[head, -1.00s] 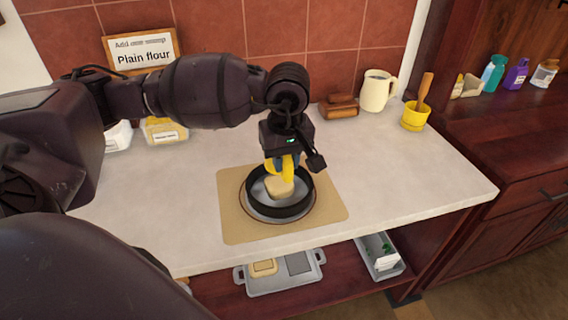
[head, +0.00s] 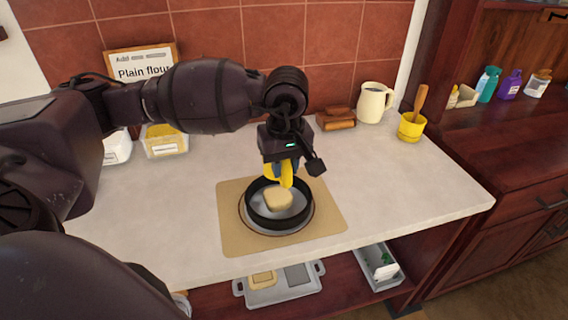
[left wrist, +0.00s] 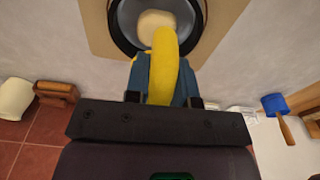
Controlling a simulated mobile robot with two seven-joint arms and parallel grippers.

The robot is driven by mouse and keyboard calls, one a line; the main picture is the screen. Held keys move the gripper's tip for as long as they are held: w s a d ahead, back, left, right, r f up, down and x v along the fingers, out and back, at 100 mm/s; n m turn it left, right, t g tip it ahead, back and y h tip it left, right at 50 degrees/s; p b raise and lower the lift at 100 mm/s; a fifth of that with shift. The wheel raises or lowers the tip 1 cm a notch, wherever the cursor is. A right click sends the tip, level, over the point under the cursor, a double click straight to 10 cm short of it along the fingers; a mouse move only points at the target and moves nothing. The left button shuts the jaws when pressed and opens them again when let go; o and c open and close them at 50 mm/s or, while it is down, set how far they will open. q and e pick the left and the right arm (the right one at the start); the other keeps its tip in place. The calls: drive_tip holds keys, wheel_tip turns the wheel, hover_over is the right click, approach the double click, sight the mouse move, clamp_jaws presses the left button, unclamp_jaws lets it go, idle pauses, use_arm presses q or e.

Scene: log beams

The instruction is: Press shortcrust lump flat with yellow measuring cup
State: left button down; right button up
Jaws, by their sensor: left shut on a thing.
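A pale shortcrust lump (head: 278,199) sits inside a black ring-shaped tin (head: 252,208) on the counter. It looks rounded and raised, and also shows at the top of the left wrist view (left wrist: 155,19). My left gripper (head: 281,172) is above the back of the tin, pointing down. Its blue fingers are shut on the yellow measuring cup (head: 287,176), which shows between them in the left wrist view (left wrist: 163,62). The cup hangs over the lump's back side; I cannot tell whether they touch. My right gripper is not in view.
The tin stands on a tan mat (head: 330,222). Behind are a wooden block (head: 336,120), a cream jug (head: 374,103) and a yellow pot (head: 411,128) with a wooden handle. A container (head: 165,142) is at left. The counter's right side is clear.

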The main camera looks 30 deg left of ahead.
use_arm(q)
wheel_tip(320, 180, down, 4)
drive_tip(key=shift+r+b, duration=0.2)
drive_tip(key=shift+b, duration=0.9)
drive_tip(key=shift+f, duration=0.4)
drive_tip(key=shift+f+b, duration=0.55)
drive_tip(key=shift+f, duration=0.2)
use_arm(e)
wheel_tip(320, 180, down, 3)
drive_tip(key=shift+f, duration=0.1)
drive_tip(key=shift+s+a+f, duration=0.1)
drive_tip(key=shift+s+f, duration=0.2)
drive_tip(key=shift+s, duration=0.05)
use_arm(q)
drive_tip(key=shift+f, duration=0.2)
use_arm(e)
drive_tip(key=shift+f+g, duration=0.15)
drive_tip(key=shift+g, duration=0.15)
use_arm(q)
drive_tip(key=shift+f+b, duration=0.2)
drive_tip(key=shift+b, duration=0.15)
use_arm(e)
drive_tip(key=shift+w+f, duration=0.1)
